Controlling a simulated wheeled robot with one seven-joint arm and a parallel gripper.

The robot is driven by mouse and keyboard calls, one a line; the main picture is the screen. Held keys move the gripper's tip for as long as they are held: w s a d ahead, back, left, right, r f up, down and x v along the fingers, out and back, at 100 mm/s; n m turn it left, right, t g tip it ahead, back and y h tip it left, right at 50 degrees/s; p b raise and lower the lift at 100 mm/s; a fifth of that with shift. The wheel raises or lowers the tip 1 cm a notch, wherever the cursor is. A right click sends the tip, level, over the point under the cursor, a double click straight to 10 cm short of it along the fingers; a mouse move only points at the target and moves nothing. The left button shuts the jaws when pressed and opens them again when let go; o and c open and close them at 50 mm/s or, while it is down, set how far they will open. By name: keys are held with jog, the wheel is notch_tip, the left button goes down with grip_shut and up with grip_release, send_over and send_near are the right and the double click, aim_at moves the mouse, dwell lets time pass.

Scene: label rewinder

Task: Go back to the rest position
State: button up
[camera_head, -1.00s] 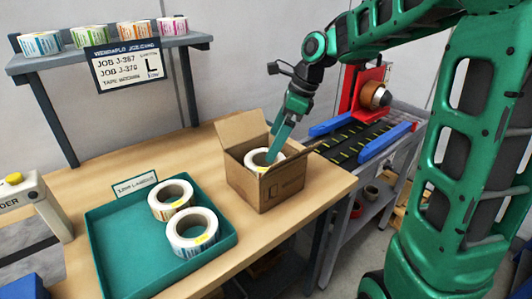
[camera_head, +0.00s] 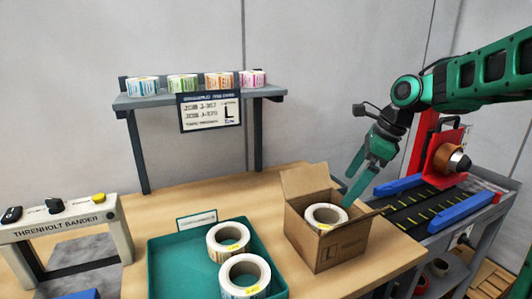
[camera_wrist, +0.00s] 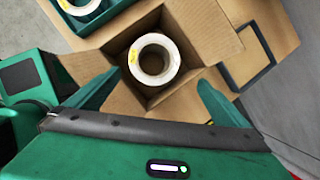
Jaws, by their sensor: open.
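My gripper (camera_head: 364,180) is open and empty. It is raised above the right side of the open cardboard box (camera_head: 328,249), with its fingers pointing down and apart from the box. In the wrist view my two fingers (camera_wrist: 150,95) are spread, with the box (camera_wrist: 190,101) beyond them. A white label roll (camera_head: 326,216) with a yellow mark sits inside the box, and it also shows in the wrist view (camera_wrist: 154,58). Nothing is between the fingers.
A teal tray (camera_head: 170,270) holds two label rolls (camera_head: 245,275). A shelf (camera_head: 160,101) with several rolls and a job card (camera_head: 211,112) stands behind. A bander (camera_head: 66,229) is at left. A conveyor (camera_head: 425,207) with a red-framed unit (camera_head: 440,150) is at right.

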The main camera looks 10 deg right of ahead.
jog(key=s+d+r+n+t+h, duration=0.2)
jog(key=s+d+r+n+h, duration=0.15)
jog(key=d, duration=0.85)
jog(key=s+f+n+g, duration=0.2)
jog(key=s+f+n, duration=0.4)
jog(key=s, duration=0.7)
jog(key=s+f+n+g, duration=0.2)
jog(key=s+f+n, duration=0.5)
jog(key=s, duration=0.6)
jog(key=shift+a+f+g, duration=0.15)
jog(key=shift+g, duration=0.15)
jog(key=shift+s, duration=0.1)
jog(key=shift+w+f, duration=0.25)
jog(key=shift+w, duration=0.35)
